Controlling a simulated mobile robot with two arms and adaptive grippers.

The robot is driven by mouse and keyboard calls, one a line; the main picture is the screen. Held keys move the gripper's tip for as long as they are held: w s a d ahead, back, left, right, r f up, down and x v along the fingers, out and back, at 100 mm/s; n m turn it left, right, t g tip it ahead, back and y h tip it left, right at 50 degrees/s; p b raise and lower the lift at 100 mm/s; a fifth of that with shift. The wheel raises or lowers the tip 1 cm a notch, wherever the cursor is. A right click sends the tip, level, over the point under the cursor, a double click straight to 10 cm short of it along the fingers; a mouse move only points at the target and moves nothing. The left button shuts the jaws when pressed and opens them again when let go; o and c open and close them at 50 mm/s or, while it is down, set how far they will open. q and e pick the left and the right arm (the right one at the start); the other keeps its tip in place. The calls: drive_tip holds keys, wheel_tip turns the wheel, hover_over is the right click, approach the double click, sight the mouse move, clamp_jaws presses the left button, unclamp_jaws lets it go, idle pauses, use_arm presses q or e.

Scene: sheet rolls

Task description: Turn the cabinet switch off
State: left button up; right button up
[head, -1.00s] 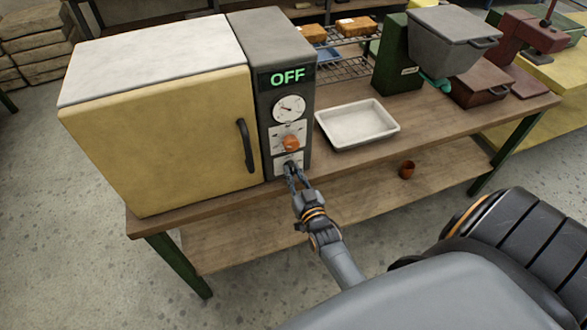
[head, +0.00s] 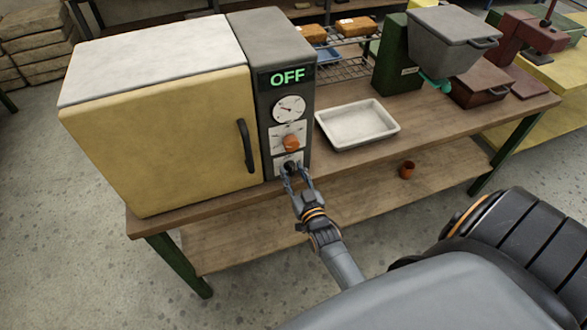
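The cabinet (head: 160,130) is a cream box with a closed yellow door and a dark handle (head: 246,145). Its grey control column (head: 285,45) carries a display (head: 287,76) reading OFF in green, a round gauge (head: 289,109) and an orange knob (head: 291,143). The black switch (head: 289,166) sits low on the panel, below the knob. My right gripper (head: 296,172) is right in front of the switch with its fingers spread and nothing held between them. Whether a fingertip touches the switch, I cannot tell. My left gripper is out of view.
The cabinet stands on a wooden workbench (head: 450,118) with green legs. A white tray (head: 357,124) lies to its right. A grey hopper machine (head: 440,45) stands further right.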

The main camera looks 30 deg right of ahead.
drive_tip(key=v, duration=1.2)
drive_tip(key=shift+f, duration=0.1)
drive_tip(key=s+a+f+n+g+y, duration=0.1)
drive_tip(key=s+a+f+g+y, duration=0.2)
drive_tip(key=f, duration=0.6)
drive_tip(key=s+a+f+n+g, duration=0.1)
drive_tip(key=s+a+f+g, duration=0.25)
drive_tip(key=f, duration=0.55)
drive_tip(key=s+a+f+n+g+y, duration=0.15)
drive_tip(key=s+f, duration=0.35)
drive_tip(key=f, duration=0.5)
drive_tip(key=s+d+f+n+g, duration=0.1)
drive_tip(key=s+f+g, duration=0.3)
drive_tip(key=s, duration=0.6)
drive_tip(key=s+d+f+g+b, duration=0.1)
drive_tip(key=s+f+g, duration=0.3)
drive_tip(key=s+f, duration=0.4)
drive_tip(key=s, duration=0.3)
drive_tip(key=shift+n, duration=0.35)
